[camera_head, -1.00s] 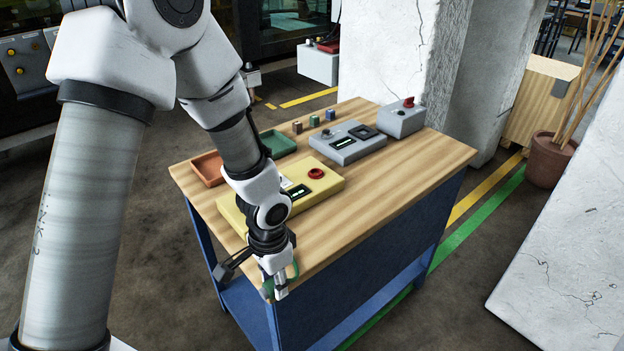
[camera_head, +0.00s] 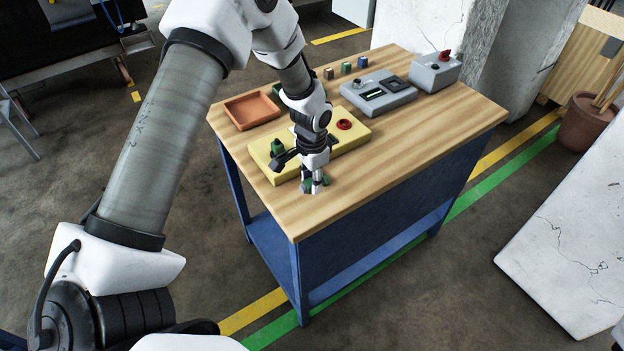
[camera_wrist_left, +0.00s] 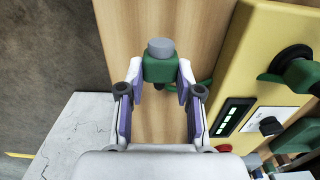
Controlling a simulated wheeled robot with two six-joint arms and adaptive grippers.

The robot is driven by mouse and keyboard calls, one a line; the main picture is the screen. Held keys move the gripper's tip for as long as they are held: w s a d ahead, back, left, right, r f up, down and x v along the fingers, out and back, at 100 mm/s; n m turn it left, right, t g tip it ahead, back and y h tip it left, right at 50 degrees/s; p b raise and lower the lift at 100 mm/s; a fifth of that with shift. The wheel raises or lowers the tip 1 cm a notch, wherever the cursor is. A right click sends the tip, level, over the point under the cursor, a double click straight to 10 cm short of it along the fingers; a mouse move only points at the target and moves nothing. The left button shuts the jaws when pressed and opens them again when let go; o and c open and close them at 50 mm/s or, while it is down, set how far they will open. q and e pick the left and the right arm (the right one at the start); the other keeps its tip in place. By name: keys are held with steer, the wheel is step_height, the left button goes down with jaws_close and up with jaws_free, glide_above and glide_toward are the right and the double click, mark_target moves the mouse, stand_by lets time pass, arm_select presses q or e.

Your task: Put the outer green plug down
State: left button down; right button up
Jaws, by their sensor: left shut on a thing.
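My left gripper (camera_head: 314,189) is shut on a green plug (camera_wrist_left: 159,68) with a grey round end. In the left wrist view the plug sits between the two fingertips. In the head view the gripper points down at the wooden tabletop, just in front of the yellow box (camera_head: 355,137), and mostly hides the plug. I cannot tell whether the plug touches the wood. Another green plug (camera_head: 277,146) stands on the yellow box, and it also shows at the right of the left wrist view (camera_wrist_left: 300,74). My right gripper is not in view.
The wooden table (camera_head: 400,160) has bare room right of and in front of the gripper. An orange tray (camera_head: 252,110) stands at the back left. A grey box with a display (camera_head: 378,93), a grey box with a red knob (camera_head: 434,73) and small coloured blocks (camera_head: 346,68) stand farther back.

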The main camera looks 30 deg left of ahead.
arm_select(q)
steer(key=shift+w+a+f, duration=0.1)
steer(key=shift+w+a, duration=0.1)
steer(key=shift+w, duration=0.15)
step_height(320, 180, down, 3)
steer(key=shift+f+p, duration=0.2)
steer(key=shift+p, duration=0.6)
steer(key=shift+f, duration=0.15)
steer(key=c, duration=0.8)
jaws_free()
